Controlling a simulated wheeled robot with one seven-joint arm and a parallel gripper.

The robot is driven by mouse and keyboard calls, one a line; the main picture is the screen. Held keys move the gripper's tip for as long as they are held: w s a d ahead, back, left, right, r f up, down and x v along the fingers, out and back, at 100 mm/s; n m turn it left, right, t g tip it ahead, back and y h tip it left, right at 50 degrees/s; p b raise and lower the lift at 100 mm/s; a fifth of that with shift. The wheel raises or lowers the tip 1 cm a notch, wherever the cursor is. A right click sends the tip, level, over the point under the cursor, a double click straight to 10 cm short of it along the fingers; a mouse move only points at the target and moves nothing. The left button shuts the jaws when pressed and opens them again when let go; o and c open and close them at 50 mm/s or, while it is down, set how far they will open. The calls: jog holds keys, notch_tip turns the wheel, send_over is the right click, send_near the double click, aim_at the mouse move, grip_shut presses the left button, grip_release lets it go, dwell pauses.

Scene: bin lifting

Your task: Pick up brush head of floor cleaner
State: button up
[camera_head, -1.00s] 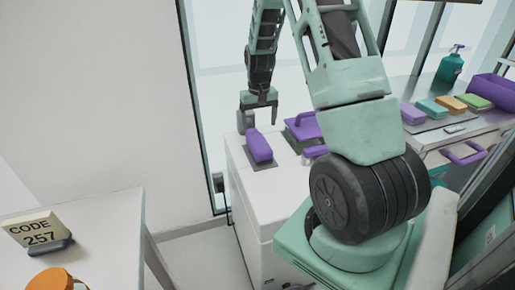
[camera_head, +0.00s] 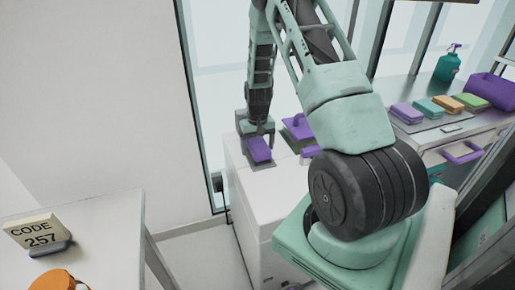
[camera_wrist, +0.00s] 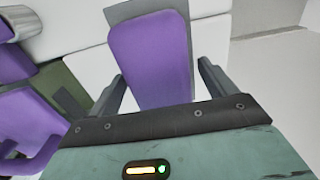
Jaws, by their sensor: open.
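A purple block-shaped head (camera_head: 258,150), which looks like the brush head, lies on a grey pad on top of the white cabinet. My gripper (camera_head: 257,140) is directly over it, with its fingers lowered to either side of it. In the wrist view the purple head (camera_wrist: 150,55) lies between the two open fingers, and my gripper (camera_wrist: 160,88) shows a gap on each side of it. The near end of the head is hidden behind my gripper's body.
A purple handled tool (camera_head: 298,127) lies close to the right on the white cabinet (camera_head: 265,195). Colored sponges (camera_head: 447,106), a teal spray bottle (camera_head: 448,65) and a purple bin (camera_head: 492,90) stand on the right counter. A table with a code sign (camera_head: 38,231) is at the left.

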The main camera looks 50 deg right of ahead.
aim_at(257, 141)
jog(key=c, duration=1.2)
notch_tip(257, 141, up, 10)
jog(key=shift+r, duration=0.1)
